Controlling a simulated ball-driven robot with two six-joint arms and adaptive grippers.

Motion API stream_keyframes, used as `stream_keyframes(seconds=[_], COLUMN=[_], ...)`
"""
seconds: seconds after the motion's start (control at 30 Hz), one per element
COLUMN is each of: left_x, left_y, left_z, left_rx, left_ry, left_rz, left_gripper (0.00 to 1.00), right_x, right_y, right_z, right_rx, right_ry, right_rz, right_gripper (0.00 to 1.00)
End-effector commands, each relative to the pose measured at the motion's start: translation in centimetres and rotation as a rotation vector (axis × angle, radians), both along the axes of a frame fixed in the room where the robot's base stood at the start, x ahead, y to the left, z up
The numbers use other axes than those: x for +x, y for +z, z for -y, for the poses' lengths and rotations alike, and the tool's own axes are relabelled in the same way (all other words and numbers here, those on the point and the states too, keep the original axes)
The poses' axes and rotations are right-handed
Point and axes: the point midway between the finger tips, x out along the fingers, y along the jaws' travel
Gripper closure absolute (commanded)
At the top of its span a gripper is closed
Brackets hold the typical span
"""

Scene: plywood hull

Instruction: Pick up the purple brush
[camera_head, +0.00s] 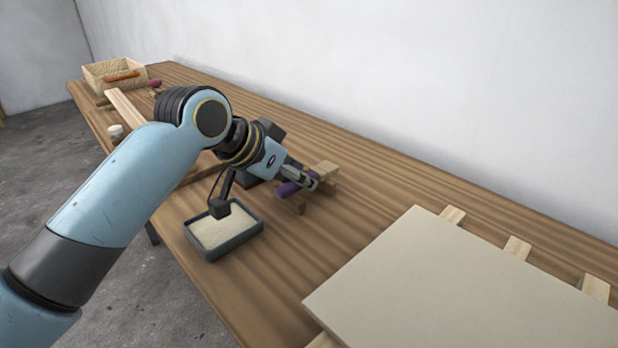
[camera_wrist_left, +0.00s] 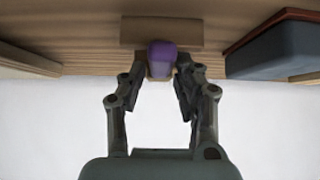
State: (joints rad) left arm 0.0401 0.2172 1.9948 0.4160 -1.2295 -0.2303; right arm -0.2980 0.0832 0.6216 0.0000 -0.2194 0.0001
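The purple brush (camera_head: 296,187) is on the plywood bench, to the right of the sand-filled tray, partly hidden by my left gripper (camera_head: 306,180). In the left wrist view the brush (camera_wrist_left: 162,58) shows as a purple rounded end between the two fingertips of my left gripper (camera_wrist_left: 161,75), with a wooden piece (camera_wrist_left: 160,30) just beyond it. The fingers are close to both sides of the brush; I cannot tell whether they press on it. My right gripper is not in view.
The dark tray (camera_head: 226,245) holds pale material. A large pale board (camera_head: 470,285) lies on wooden strips at the front right. A basket (camera_head: 100,80) stands at the far left end. The bench (camera_head: 400,195) is clear toward the wall.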

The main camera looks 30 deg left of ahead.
Motion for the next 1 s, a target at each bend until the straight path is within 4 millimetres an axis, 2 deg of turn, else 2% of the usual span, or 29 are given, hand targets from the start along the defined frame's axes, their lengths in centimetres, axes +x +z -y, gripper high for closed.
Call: stream_keyframes(seconds=[0.03, 0.2, 0.23, 0.5, 0.63, 0.77, 0.87, 1.0], left_x=[0.0, 0.0, 0.0, 0.0, 0.0, 0.1, 0.1, -2.6], left_y=[0.0, 0.0, 0.0, 0.1, 0.8, 2.4, 4.3, 6.0], left_z=[0.0, 0.0, 0.0, 0.0, 0.0, 0.0, 0.0, 1.6], left_rx=[0.0, 0.0, 0.0, 0.0, 0.0, 0.0, 0.0, -0.005], left_ry=[0.0, 0.0, 0.0, 0.0, 0.0, 0.0, -0.001, -0.001], left_rz=[0.0, 0.0, 0.0, 0.001, 0.003, 0.004, 0.005, 0.002], left_gripper=[0.77, 0.99, 1.0, 1.0, 1.0, 1.0, 1.0, 1.0], right_x=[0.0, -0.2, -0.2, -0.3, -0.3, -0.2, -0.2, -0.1], right_y=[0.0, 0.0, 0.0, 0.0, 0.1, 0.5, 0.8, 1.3], right_z=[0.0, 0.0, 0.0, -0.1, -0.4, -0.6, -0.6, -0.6], right_rx=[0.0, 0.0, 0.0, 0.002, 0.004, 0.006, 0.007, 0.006], right_ry=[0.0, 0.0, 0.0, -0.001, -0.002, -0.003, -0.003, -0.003], right_rz=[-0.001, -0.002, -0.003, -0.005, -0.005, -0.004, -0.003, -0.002], right_gripper=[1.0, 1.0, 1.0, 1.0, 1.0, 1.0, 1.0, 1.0])
